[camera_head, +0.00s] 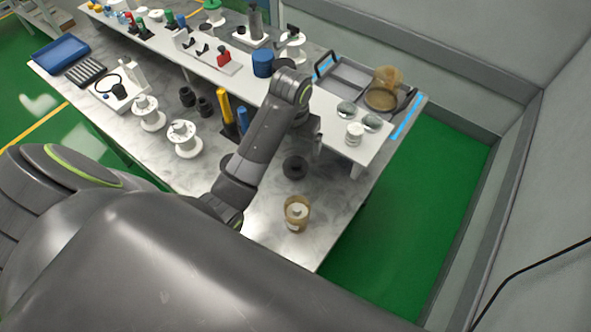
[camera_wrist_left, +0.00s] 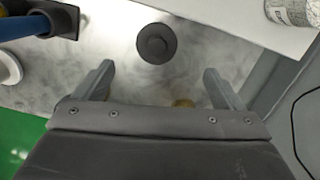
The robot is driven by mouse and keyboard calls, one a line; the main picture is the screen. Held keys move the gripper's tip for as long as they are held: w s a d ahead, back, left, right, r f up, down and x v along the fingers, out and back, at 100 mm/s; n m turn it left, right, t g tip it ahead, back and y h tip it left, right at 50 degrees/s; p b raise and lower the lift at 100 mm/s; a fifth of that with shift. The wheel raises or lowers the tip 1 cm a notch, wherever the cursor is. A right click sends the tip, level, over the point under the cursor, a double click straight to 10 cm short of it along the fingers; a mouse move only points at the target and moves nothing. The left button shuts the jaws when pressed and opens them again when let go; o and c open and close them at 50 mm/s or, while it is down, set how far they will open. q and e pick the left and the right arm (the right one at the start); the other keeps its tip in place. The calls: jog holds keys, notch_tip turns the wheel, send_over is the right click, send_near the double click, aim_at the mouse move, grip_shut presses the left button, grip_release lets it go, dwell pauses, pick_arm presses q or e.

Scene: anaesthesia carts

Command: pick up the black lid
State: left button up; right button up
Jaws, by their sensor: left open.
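My right gripper is not in view.
An amber jar (camera_head: 297,214) with a white piece inside stands near the front table edge. A raised white shelf (camera_head: 335,135) runs behind the lid, carrying small jars. Yellow and blue upright tools (camera_head: 226,106) and white spools (camera_head: 184,139) stand to the left.

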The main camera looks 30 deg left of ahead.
pick_arm(q)
jog(key=b, duration=0.5)
send_over(295, 162)
jog(key=f, duration=0.6)
jog(key=shift+d+f, duration=0.15)
jog(key=shift+d, duration=0.15)
jog(key=shift+s+a+f, duration=0.1)
jog(key=shift+s+f, duration=0.05)
jog(key=shift+f, duration=0.35)
notch_tip(295, 162, down, 3)
jog(key=shift+a+f+p, duration=0.15)
jog(key=shift+f+p, duration=0.05)
jog(key=shift+p, duration=0.35)
jog(key=shift+f, duration=0.4)
jog(key=c, duration=1)
jog(key=shift+c, duration=0.3)
